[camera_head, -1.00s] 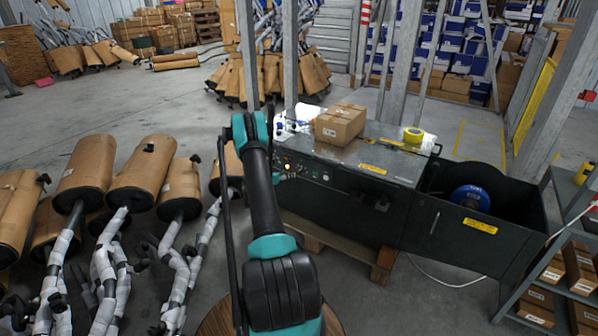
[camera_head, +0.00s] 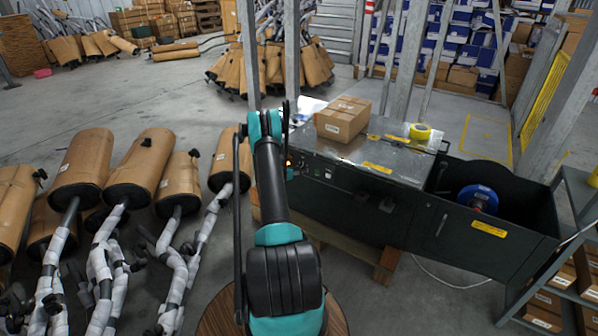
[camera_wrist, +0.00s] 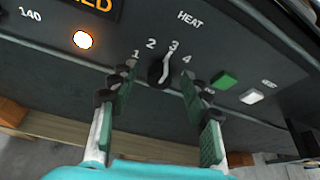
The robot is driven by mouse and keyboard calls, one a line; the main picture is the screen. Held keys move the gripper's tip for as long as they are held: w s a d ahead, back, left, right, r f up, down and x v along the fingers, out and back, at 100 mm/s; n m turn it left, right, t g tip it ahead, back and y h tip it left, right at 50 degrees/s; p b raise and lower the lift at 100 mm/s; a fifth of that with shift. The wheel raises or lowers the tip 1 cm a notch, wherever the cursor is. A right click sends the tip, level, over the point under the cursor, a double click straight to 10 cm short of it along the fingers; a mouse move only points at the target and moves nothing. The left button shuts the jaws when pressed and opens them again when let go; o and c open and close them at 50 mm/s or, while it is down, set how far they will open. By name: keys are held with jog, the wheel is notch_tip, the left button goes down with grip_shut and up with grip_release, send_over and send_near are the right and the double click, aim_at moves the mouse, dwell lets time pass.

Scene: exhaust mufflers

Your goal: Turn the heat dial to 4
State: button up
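The heat dial (camera_wrist: 157,73) is a small black knob under the word HEAT on the dark panel of the machine (camera_head: 420,225). Numbers 1 to 4 arc around it, and its white pointer line appears to aim at 3. My gripper (camera_wrist: 160,84) is open in the wrist view, with green-padded fingers on the left and right of the dial. A gap shows between them; whether a tip touches the knob is unclear. In the head view my arm hides the dial and most of the gripper.
A lit orange lamp (camera_wrist: 83,40) is left of the dial. A green button (camera_wrist: 223,80) and a white button (camera_wrist: 252,96) are to its right. Wrapped mufflers (camera_head: 140,168) stand at left.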

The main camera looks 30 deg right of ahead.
grip_shut()
jog(key=shift+s+m+t+y, duration=0.25)
jog(key=shift+m+t, duration=0.65)
jog(key=shift+m, duration=0.45)
jog(key=shift+s+m+t+y, duration=0.1)
jog(key=shift+m+t+y, duration=0.25)
jog(key=shift+m+t, duration=0.8)
jog(key=shift+m, duration=0.3)
jog(key=shift+o, duration=0.5)
grip_release()
